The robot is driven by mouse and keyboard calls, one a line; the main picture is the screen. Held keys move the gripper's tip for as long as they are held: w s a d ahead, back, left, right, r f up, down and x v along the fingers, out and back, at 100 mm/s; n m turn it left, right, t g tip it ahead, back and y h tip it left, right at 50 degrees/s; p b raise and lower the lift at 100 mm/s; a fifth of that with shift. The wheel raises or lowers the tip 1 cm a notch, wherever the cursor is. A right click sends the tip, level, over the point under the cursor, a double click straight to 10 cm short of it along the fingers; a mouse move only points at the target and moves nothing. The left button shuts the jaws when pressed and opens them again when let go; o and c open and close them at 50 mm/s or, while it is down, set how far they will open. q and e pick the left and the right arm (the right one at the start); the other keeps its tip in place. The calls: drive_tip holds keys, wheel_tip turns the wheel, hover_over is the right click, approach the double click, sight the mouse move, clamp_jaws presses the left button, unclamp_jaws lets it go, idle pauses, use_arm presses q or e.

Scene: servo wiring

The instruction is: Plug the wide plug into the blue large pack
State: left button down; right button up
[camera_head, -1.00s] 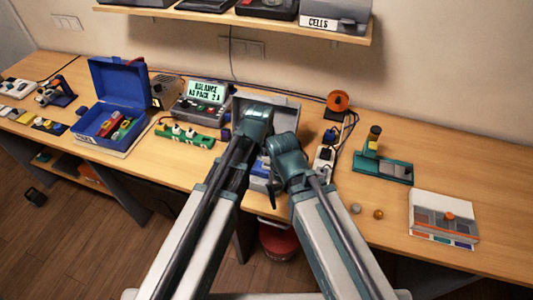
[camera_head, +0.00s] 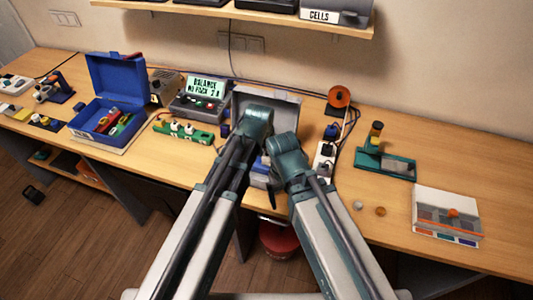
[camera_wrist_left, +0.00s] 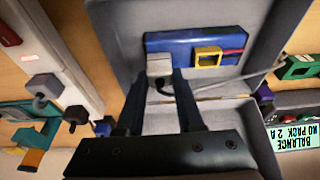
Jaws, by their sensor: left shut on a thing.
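In the left wrist view, the two dark fingers of my left gripper (camera_wrist_left: 170,92) reach into an open grey case and are shut on a light grey plug (camera_wrist_left: 159,65) with a short black lead. The plug is right against or just in front of the blue large pack (camera_wrist_left: 225,42), near its lower left part; I cannot tell whether it is seated. A yellow connector (camera_wrist_left: 207,57) with a red wire sits on the pack, right of the plug. In the head view my arms hide the left fingertips and most of the case (camera_head: 283,98). My right gripper's jaws cannot be made out.
A balance charger (camera_head: 198,97) and a blue open box (camera_head: 97,120) stand left of the case. A white power strip (camera_head: 325,160) lies close on its right. A green-based stand (camera_head: 385,163) and a white tray (camera_head: 446,212) are further right.

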use_arm(q)
drive_tip(key=shift+f, duration=0.2)
use_arm(e)
drive_tip(key=shift+f, duration=0.2)
use_arm(q)
drive_tip(key=shift+c, duration=2.3)
unclamp_jaws()
drive_tip(key=shift+r, duration=0.1)
use_arm(e)
drive_tip(key=shift+r, duration=0.1)
use_arm(q)
drive_tip(key=p+v, duration=1.3)
drive_tip(key=shift+s+r, duration=0.2)
drive_tip(key=shift+r, duration=0.15)
use_arm(e)
wheel_tip(320, 180, up, 13)
use_arm(q)
drive_tip(key=s+a+f+g+y+b, duration=0.2)
drive_tip(key=s+a+f+g+b, duration=0.1)
drive_tip(key=s+f+b, duration=0.7)
drive_tip(key=s+a+f, duration=0.1)
drive_tip(key=s, duration=0.1)
drive_tip(key=shift+s+a, duration=0.35)
drive_tip(key=shift+a, duration=0.05)
use_arm(e)
wheel_tip(320, 180, down, 10)
